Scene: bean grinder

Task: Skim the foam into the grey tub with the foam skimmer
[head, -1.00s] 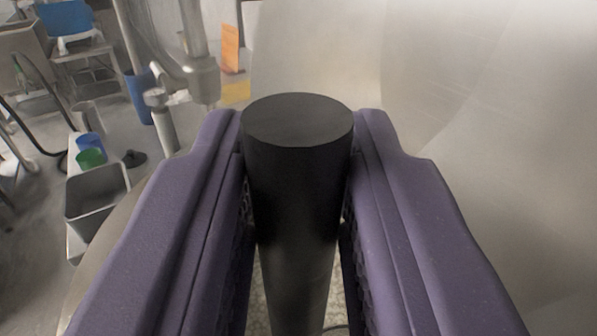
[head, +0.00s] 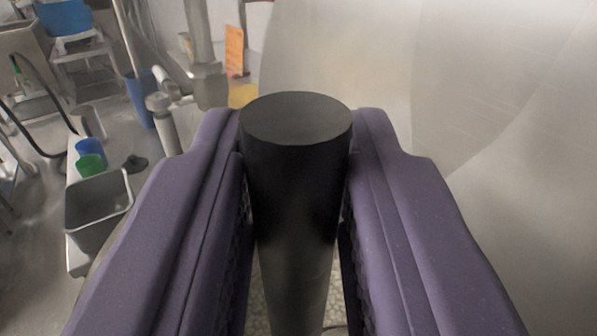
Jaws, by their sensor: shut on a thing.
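My gripper (head: 297,190) fills the lower middle of the head view, with a purple finger on each side. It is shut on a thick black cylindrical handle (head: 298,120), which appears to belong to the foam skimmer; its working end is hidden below. A pale, bubbly surface that looks like foam (head: 257,305) shows in small gaps beside the handle's lower part. The grey tub (head: 98,210) stands at the left, on a narrow light ledge, apart from my gripper. Its open top faces up and I see no foam in it.
A blue cup (head: 90,147) and a green cup (head: 91,164) stand just behind the tub. A large curved metal wall (head: 430,80) fills the right side. A metal post with a joint (head: 205,80) rises behind the left finger. A blue bin (head: 141,97) stands farther back.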

